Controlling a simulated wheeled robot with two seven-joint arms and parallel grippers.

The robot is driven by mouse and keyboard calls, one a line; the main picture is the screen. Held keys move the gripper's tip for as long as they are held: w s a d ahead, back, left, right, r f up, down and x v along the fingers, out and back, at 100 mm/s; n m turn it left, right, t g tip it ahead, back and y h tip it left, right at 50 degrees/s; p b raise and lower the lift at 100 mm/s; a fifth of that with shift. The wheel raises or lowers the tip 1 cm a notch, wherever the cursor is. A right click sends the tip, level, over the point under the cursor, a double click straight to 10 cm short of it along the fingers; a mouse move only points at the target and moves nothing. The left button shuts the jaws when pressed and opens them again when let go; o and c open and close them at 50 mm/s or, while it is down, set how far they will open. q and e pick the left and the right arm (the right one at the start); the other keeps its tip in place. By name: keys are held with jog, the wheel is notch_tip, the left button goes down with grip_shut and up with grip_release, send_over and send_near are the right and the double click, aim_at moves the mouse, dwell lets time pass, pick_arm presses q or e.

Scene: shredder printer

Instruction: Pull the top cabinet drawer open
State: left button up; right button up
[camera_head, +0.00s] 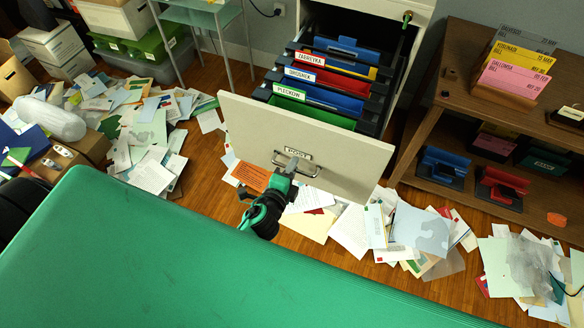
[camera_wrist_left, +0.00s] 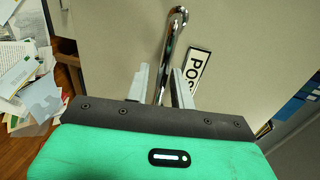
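The top cabinet drawer is pulled well out, with its pale front panel (camera_head: 335,165) tilted in the head view. A label reading POST and a metal handle (camera_head: 293,168) are on the panel. Several coloured files stand inside, behind the panel. My left gripper (camera_head: 292,170) is at the handle. In the left wrist view the two grey fingers (camera_wrist_left: 161,82) straddle the shiny handle bar (camera_wrist_left: 174,32), beside the POST label (camera_wrist_left: 195,72). Whether both fingers press on the bar is unclear. My right gripper is not in view.
The cabinet (camera_head: 418,12) stands at the back. Loose papers (camera_head: 150,150) cover the floor left of and below the drawer. A wooden shelf (camera_head: 440,110) with files is close on the right. A green surface (camera_head: 180,260) fills the foreground.

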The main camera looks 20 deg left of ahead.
pick_arm(q)
jog(key=shift+s, duration=0.1)
